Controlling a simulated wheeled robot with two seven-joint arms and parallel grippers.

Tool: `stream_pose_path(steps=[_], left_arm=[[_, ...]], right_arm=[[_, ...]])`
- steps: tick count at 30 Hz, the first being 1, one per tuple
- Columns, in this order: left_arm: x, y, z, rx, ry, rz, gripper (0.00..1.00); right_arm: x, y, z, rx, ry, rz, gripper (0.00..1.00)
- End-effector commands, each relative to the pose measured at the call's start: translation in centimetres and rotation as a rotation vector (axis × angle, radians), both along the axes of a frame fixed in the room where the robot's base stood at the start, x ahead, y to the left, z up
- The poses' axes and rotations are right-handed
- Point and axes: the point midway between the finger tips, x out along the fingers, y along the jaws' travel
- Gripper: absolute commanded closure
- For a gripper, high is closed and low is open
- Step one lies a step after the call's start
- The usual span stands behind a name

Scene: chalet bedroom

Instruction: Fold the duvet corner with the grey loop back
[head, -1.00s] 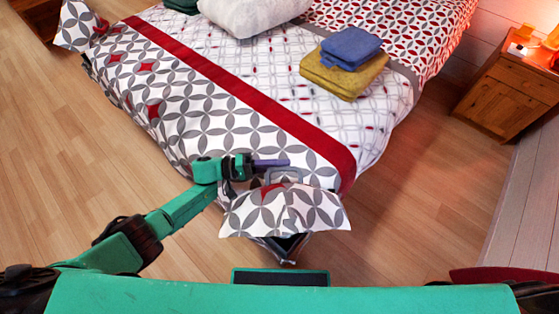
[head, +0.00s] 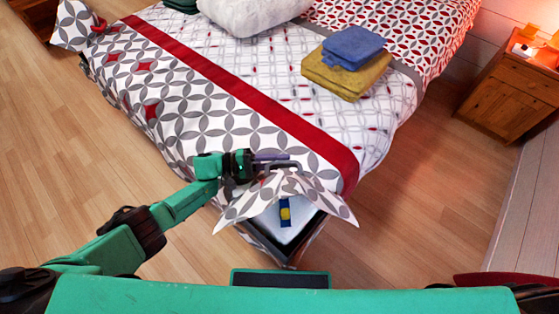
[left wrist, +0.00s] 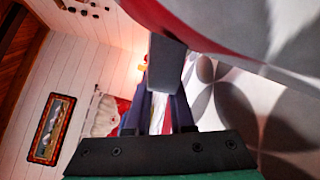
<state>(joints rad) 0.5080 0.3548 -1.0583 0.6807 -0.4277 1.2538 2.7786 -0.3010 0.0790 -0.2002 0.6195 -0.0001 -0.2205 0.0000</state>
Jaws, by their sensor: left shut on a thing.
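The duvet (head: 205,130) is white with a grey petal pattern and a red band. Its near corner flap (head: 287,187) is lifted and drapes down on both sides. The grey loop (head: 283,165) is at the top of the flap. My left gripper (head: 272,160) is shut on the loop. In the left wrist view the grey loop (left wrist: 164,62) runs between the dark fingers. Beneath the flap, a white surface with a blue and yellow label (head: 285,212) shows in the dark bed corner. My right gripper is out of view.
A blue towel (head: 352,47) and a yellow towel (head: 345,76) are stacked on the bed. A white pillow-like bundle (head: 250,15) lies at the back. A wooden nightstand (head: 505,95) stands at the right. The floor around the bed corner is clear.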

Motion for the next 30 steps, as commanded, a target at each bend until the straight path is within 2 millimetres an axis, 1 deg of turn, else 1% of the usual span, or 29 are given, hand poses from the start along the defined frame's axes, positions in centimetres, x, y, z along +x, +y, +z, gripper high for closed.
stream_pose_path(steps=[1, 3, 4, 6, 15, 17, 19, 20, 23, 27, 30], left_arm=[[-0.2, -0.3, 0.0, -0.003, 0.001, -0.009, 1.0], [-0.2, -0.3, 0.0, -0.003, 0.001, -0.009, 1.0], [-0.2, -0.3, 0.0, -0.003, 0.0, -0.009, 0.75], [-0.2, -0.3, 0.0, -0.003, 0.0, -0.009, 0.5], [-0.1, -0.1, 0.0, -0.001, -0.001, -0.004, 0.5], [-0.1, 0.3, 0.0, -0.001, -0.001, -0.003, 0.5], [-0.2, 1.1, -0.1, 0.0, -0.001, -0.002, 0.5], [-0.2, 1.7, -0.1, 0.002, -0.001, -0.002, 0.5], [-0.4, 4.3, -0.3, 0.004, -0.001, -0.001, 0.5], [-0.9, 8.6, -0.4, 0.003, -0.001, -0.001, 0.5], [-1.1, 11.3, -0.4, 0.003, -0.002, -0.002, 0.5]], right_arm=[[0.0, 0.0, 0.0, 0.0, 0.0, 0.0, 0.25], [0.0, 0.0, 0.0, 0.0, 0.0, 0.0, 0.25], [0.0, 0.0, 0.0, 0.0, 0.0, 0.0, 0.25], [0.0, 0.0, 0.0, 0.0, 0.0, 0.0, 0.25], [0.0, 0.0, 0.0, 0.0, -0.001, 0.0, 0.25], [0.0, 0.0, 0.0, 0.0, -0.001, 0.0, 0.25], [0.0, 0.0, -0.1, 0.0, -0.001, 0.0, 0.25], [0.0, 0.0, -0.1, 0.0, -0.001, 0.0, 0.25], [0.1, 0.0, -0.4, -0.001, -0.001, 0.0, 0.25], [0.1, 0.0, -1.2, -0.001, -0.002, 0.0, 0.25], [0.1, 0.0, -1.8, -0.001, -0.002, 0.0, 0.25]])
